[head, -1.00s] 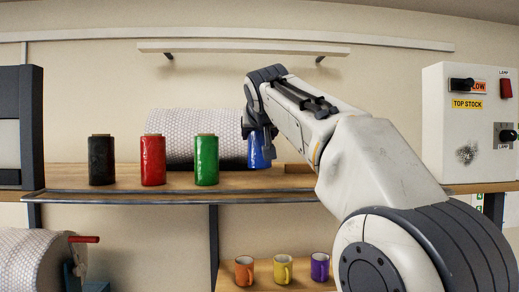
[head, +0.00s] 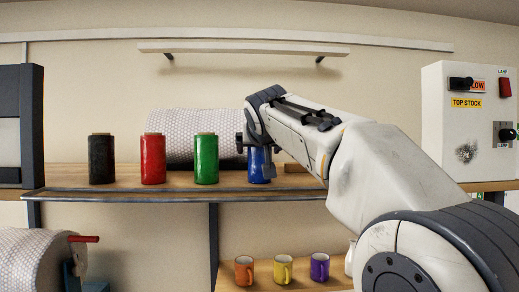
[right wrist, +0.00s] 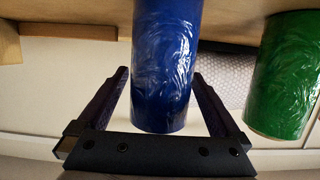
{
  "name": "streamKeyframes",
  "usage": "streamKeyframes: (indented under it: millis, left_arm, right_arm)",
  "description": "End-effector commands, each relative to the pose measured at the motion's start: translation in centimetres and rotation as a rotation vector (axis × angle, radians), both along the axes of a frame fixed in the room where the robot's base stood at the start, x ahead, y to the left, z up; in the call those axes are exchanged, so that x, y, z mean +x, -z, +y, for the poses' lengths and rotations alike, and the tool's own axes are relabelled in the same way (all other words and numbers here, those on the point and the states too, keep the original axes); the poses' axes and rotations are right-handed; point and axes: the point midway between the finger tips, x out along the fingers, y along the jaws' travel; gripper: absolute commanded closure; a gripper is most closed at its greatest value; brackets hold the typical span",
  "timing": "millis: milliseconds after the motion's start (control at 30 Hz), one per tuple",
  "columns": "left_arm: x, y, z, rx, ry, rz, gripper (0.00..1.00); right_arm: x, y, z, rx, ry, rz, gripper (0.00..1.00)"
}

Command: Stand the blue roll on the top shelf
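The blue roll (head: 259,165) stands upright on the wooden top shelf (head: 225,184), to the right of the green roll (head: 206,160). Its base looks level with the other rolls' bases; its upper part is partly hidden by my right gripper (head: 259,144). In the right wrist view, the blue roll (right wrist: 163,70) is between the fingers of my right gripper (right wrist: 162,75), upside down in the picture. The fingers look open, with narrow gaps beside the roll. The green roll (right wrist: 284,75) also shows there. My left gripper is not in view.
A red roll (head: 153,160) and a black roll (head: 102,160) stand farther left. A large bubble-wrap roll (head: 180,125) lies behind them. A control box (head: 467,125) is at the right. Orange (head: 244,271), yellow (head: 283,270) and purple (head: 320,267) mugs stand on the lower shelf.

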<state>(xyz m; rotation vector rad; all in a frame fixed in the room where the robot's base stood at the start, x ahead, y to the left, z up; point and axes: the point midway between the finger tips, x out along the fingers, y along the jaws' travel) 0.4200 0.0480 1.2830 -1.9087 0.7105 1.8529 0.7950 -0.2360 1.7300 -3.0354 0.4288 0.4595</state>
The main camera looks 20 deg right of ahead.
Motion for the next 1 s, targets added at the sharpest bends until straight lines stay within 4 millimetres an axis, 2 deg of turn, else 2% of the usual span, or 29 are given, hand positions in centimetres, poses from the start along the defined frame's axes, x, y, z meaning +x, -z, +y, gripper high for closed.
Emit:
streamKeyframes:
  millis: [100, 167, 400, 700, 1000]
  left_arm:
    - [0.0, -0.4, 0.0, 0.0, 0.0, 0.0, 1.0]
    - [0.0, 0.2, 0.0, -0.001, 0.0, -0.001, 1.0]
    - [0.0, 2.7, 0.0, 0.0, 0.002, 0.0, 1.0]
    - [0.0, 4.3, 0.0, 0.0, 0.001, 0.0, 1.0]
    - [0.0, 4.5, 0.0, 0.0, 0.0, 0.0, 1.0]
  right_arm:
    - [0.0, -0.4, 0.0, 0.0, 0.0, 0.0, 0.0]
    - [-0.5, -0.3, 0.2, 0.0, -0.001, -0.003, 0.0]
    - [-4.8, -1.4, 1.5, 0.0, -0.004, -0.007, 0.0]
    - [-9.8, -3.3, 2.9, 0.0, -0.004, -0.003, 0.0]
    - [-11.1, -3.8, 3.2, 0.0, 0.0, 0.0, 0.0]
